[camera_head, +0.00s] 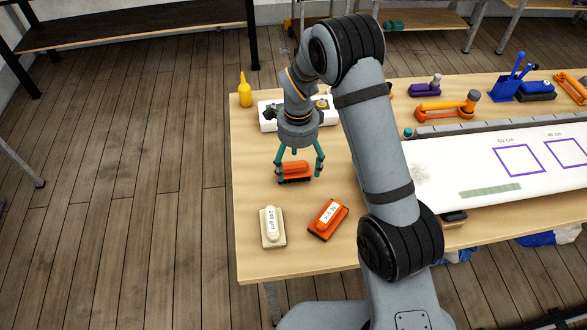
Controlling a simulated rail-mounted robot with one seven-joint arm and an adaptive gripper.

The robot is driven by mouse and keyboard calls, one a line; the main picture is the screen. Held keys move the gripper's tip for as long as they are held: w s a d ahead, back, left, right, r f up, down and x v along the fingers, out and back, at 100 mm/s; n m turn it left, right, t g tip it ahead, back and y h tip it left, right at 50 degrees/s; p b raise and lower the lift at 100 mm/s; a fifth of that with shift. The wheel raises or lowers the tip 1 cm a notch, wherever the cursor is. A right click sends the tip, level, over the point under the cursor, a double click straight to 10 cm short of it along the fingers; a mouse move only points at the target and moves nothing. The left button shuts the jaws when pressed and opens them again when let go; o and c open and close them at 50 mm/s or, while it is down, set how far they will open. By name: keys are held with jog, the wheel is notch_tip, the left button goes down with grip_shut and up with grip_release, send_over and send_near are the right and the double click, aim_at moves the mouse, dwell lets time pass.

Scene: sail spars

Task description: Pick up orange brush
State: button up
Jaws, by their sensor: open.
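The orange brush (294,168), an orange block with a dark underside, lies on the wooden table (260,190) near its left side. The gripper is open.
An orange sanding block (327,219) and a cream one (271,227) lie in front of the brush. A white power strip or box (267,118) sits behind it, with a yellow bottle (245,91) at the back left. A white board (470,172) fills the right side.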

aim_at(294, 166)
jog(key=shift+a+f+p, duration=0.25)
jog(key=shift+f, duration=0.65)
jog(key=shift+a+f+p, duration=0.2)
jog(key=shift+f+p, duration=0.05)
jog(key=shift+f, duration=0.65)
jog(key=shift+c, duration=0.9)
jog(key=c, duration=1.1)
